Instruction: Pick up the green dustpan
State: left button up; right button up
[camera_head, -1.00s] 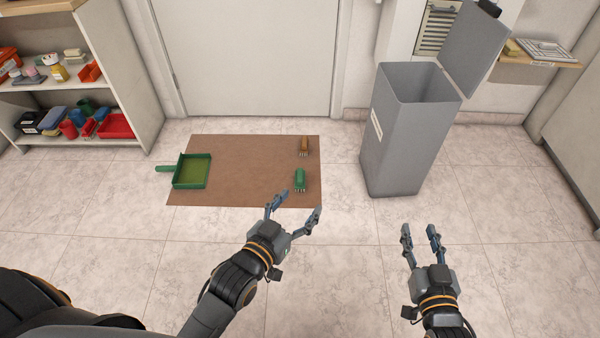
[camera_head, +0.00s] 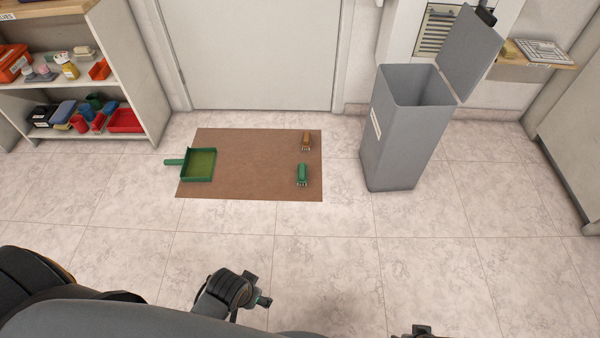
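The green dustpan (camera_head: 200,165) lies on the left part of a brown mat (camera_head: 250,170) on the floor, its tray open upward and its handle (camera_head: 174,162) pointing left past the mat's edge. Nothing touches it. My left wrist and gripper body (camera_head: 240,290) show at the bottom, below and to the right of the dustpan and well apart from it.
A green brush (camera_head: 302,173) and a brown brush (camera_head: 306,140) lie on the mat's right side. A grey bin (camera_head: 405,140) with its lid raised stands right of the mat. A shelf (camera_head: 150,95) stands at the left. The tiled floor in front is clear.

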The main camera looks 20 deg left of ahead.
aim_at(198, 164)
jog(key=u, duration=1.45)
jog(key=z, duration=1.7)
jog(key=u, duration=1.7)
